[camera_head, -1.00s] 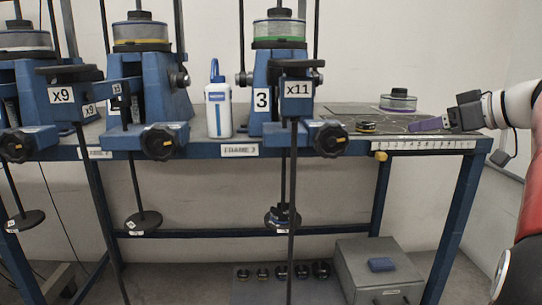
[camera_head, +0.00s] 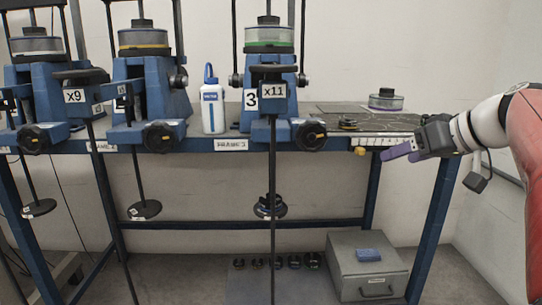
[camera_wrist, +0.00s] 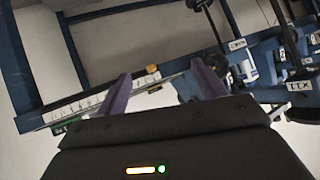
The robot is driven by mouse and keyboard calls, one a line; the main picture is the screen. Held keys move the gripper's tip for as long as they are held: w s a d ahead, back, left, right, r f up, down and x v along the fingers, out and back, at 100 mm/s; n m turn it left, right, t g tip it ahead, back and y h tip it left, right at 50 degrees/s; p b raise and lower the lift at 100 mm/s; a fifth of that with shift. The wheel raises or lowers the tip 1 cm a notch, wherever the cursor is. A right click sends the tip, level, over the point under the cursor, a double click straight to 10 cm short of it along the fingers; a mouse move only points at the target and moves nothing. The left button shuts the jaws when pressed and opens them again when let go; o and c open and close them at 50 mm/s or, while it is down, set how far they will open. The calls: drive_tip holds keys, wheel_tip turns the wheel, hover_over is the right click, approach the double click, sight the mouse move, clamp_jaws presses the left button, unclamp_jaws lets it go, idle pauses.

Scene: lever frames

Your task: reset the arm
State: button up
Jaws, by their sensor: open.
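My gripper (camera_head: 398,149) is at the right of the head view, in front of the bench's right front edge and the white ruler strip. Its purple fingers point left. In the wrist view the two purple fingers (camera_wrist: 160,88) stand apart with nothing between them. My arm comes in from the right edge of the head view.
The blue bench (camera_head: 410,230) carries lever frames, including the frame marked 3 (camera_head: 268,80), with hanging weights below. A white bottle (camera_head: 212,108), a clear canister (camera_head: 386,101) and a small dark disc (camera_head: 348,124) stand on top. A grey box (camera_head: 366,268) sits below.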

drive_tip(key=s+a+f+m+g+h+p, duration=0.2)
drive_tip(key=s+a+f+m+g+h, duration=0.1)
drive_tip(key=s+a+f, duration=0.7)
drive_tip(key=s+a+f+h+p, duration=0.1)
drive_tip(key=s+f+h+p, duration=0.1)
drive_tip(key=s+f, duration=0.8)
drive_tip(key=s+h, duration=0.1)
drive_tip(key=s, duration=0.1)
drive_tip(key=shift+s+a+m+g, duration=0.15)
drive_tip(key=shift+s+m+g, duration=0.15)
drive_tip(key=shift+s+m, duration=0.1)
drive_tip(key=shift+o, duration=0.2)
